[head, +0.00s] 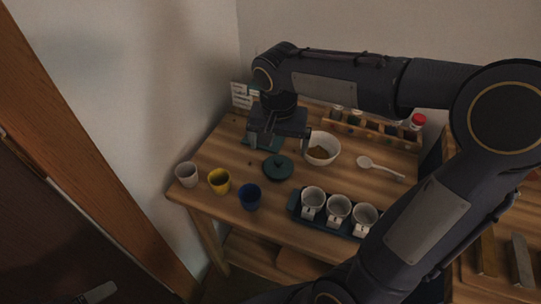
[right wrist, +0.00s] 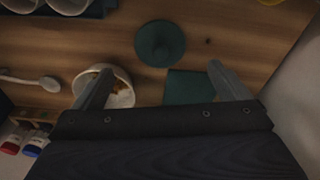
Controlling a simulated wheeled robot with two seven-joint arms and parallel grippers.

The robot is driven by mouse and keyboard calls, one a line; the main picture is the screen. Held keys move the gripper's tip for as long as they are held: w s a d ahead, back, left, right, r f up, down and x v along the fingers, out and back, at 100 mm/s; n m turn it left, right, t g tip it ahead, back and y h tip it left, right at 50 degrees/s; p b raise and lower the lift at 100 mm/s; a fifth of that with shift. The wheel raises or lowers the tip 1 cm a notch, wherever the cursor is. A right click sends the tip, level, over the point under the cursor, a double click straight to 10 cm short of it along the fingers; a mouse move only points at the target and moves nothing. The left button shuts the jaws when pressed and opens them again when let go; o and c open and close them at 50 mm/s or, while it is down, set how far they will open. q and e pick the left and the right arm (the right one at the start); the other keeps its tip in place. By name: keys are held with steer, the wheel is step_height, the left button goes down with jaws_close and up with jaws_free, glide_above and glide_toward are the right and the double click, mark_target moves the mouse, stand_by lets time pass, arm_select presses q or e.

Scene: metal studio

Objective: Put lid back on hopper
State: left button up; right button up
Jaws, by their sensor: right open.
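A dark green round lid (head: 278,167) with a small raised knob lies flat on the wooden table. It also shows in the right wrist view (right wrist: 160,43), beyond the fingertips. My right gripper (head: 278,146) is open and empty above the table, just behind the lid, fingers pointing down. In the right wrist view its two fingers (right wrist: 160,82) are spread wide with nothing between them. A dark green square piece (right wrist: 190,87) lies under the gripper; I cannot tell whether it belongs to the hopper. No hopper is clearly seen. My left gripper is out of view.
A white bowl (head: 322,148) with brown contents stands close to the right of my gripper. White, yellow (head: 219,181) and blue (head: 249,196) cups stand at the front left. A dark tray (head: 324,222) holds three white cups. A spoon (head: 381,168) and a jar rack (head: 372,131) are at right.

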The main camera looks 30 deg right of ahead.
mark_target(278, 161)
steer(key=shift+s, duration=0.2)
steer(key=shift+w+d+f, duration=0.1)
steer(key=shift+w+f, duration=0.1)
steer(key=shift+f, duration=1.05)
steer(key=shift+w+d+f+b, duration=0.15)
steer(key=shift+f+b, duration=0.3)
steer(key=shift+f, duration=0.85)
steer(key=shift+w+d+f+b, duration=0.1)
steer(key=shift+w+f+b, duration=0.25)
steer(key=shift+f, duration=0.95)
steer(key=shift+s, duration=0.1)
steer(key=c, duration=1)
steer(key=shift+r, duration=0.15)
steer(key=shift+c, duration=0.2)
